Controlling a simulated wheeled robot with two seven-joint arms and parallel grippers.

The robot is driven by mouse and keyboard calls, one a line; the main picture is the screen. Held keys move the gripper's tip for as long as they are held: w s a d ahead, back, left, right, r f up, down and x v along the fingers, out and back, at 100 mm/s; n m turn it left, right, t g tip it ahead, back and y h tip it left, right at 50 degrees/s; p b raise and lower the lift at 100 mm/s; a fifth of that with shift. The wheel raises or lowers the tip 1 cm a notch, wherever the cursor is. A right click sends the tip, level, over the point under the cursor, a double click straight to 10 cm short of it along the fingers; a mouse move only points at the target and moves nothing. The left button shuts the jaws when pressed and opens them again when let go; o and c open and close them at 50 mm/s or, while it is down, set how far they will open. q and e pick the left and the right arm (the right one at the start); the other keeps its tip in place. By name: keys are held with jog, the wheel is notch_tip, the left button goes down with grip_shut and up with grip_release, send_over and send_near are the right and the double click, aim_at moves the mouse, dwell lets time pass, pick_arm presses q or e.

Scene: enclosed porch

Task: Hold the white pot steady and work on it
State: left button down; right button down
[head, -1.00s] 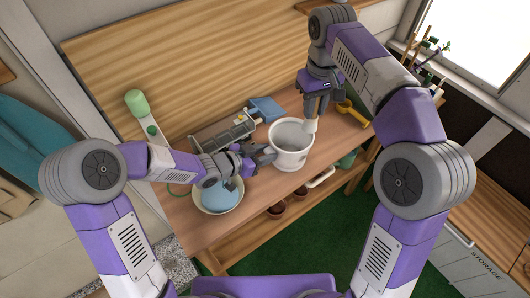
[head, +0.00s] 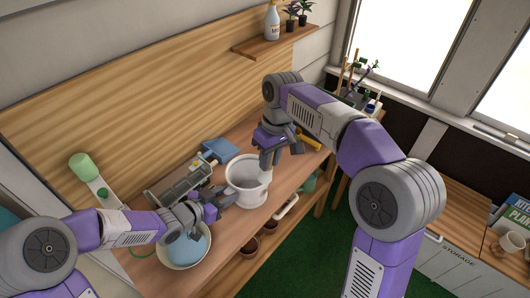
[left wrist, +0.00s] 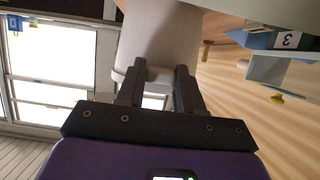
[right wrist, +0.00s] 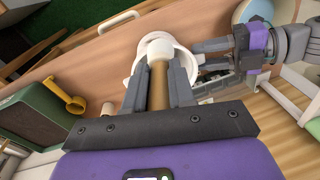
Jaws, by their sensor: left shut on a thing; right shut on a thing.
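The white pot (head: 247,190) stands upright on the wooden bench, with its open top facing up. My left gripper (head: 214,204) is at the pot's left side. In the left wrist view its fingers (left wrist: 158,84) are closed on the white handle of the pot (left wrist: 163,35). My right gripper (head: 272,150) is above the pot's right rim, shut on a tool (right wrist: 159,80) with a brown handle and a rounded white end. In the right wrist view the white end overlaps the pot's opening (right wrist: 140,62); I cannot tell whether it touches the pot.
A cream dish with a blue object (head: 183,248) sits left of the pot. A grey rack (head: 178,186) and a blue box (head: 219,149) stand behind it. A yellow item (head: 309,141) lies to the right. Small brown pots (head: 249,246) are below the bench front.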

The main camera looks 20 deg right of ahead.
jog(key=s+d+f+m+t+y, duration=0.3)
jog(key=f+y, duration=0.3)
jog(key=f, duration=0.2)
jog(key=s+d+f+m+t+y, duration=0.4)
jog(key=s+d+f+y, duration=0.1)
jog(key=f, duration=0.3)
jog(key=shift+f+y, duration=0.4)
jog(key=shift+y, duration=0.4)
jog(key=shift+w+a+r, duration=0.15)
jog(key=shift+w+a, duration=0.4)
jog(key=shift+w, duration=0.35)
jog(key=shift+w+a+r, duration=0.1)
jog(key=shift+w+a, duration=0.45)
jog(key=shift+w, duration=0.3)
jog(key=shift+w+a, duration=0.3)
jog(key=shift+w, duration=0.15)
